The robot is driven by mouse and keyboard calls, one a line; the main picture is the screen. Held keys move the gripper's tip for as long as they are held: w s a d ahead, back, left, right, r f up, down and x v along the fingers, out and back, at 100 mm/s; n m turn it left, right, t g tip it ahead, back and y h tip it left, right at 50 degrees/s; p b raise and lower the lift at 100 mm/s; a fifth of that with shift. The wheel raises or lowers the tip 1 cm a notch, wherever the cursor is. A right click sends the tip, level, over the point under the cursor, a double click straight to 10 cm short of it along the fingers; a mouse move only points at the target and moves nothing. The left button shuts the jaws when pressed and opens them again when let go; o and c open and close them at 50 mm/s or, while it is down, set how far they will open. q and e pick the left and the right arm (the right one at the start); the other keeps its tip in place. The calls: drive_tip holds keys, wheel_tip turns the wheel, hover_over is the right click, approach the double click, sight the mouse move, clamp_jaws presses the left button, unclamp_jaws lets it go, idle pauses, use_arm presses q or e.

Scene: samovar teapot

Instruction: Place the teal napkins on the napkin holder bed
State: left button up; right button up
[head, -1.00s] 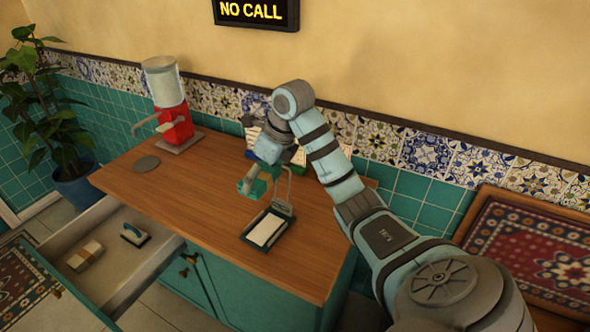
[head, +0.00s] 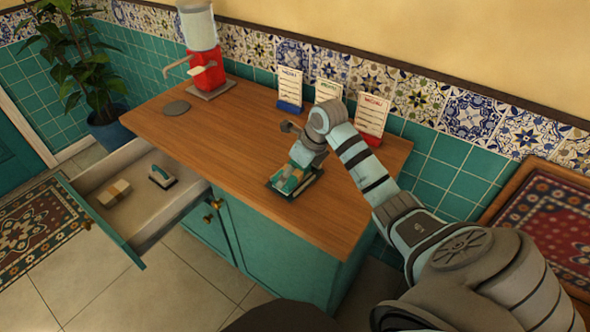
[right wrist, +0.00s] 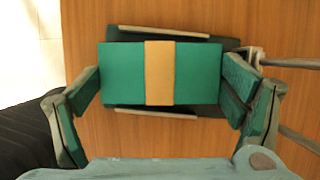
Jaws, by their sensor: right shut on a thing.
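The teal napkins (right wrist: 118,72) are a flat stack with a tan band around the middle in the right wrist view. My right gripper (head: 293,176) is shut on the stack, with one finger at each end of it. The napkin holder (right wrist: 165,32) is a dark tray with pale side rails, directly below the stack, and it also shows in the head view (head: 276,188). The stack lies lengthwise between the rails. I cannot tell whether it touches the bed, which it mostly hides. My left gripper is not in view.
The holder stands on a wooden counter (head: 227,135). Three menu cards (head: 290,90) stand at the back, near my right arm. A red dispenser (head: 207,72) is at the back left. An open drawer (head: 130,190) holds a tan bundle (head: 114,192) and a brush-like object (head: 162,178).

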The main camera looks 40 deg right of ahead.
drive_tip(key=shift+f, duration=0.15)
drive_tip(key=o, duration=0.9)
drive_tip(key=shift+o, duration=0.2)
drive_tip(key=shift+r, duration=0.3)
drive_tip(key=p+v, duration=0.1)
drive_tip(key=v, duration=1.1)
drive_tip(key=shift+p, duration=0.35)
